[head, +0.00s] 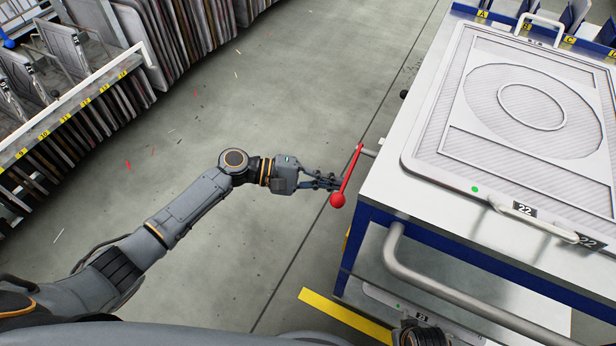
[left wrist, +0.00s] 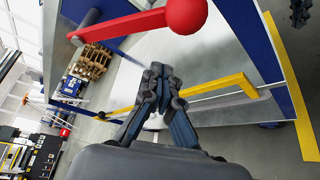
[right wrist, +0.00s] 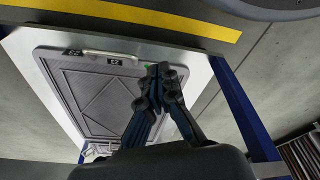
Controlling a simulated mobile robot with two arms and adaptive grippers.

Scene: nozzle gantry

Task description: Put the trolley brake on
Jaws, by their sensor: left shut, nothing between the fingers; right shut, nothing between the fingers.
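The trolley (head: 385,190) has a white top and a blue frame and stands at the right of the head view. A red lever with a ball knob (head: 337,200) sticks out from its left side, the knob end towards me. The lever also crosses the top of the left wrist view (left wrist: 125,25). My left gripper (head: 338,183) is shut and empty beside the lever, close to the knob; the left wrist view shows a gap between fingertips and lever. My right gripper (right wrist: 160,82) is shut and empty, with a grey panel beyond its fingertips.
A grey panel (head: 440,150) marked 22 lies on the trolley top. A grey handle rail (head: 430,288) runs along the trolley's near side. A yellow bar (left wrist: 215,93) shows past my left fingers.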

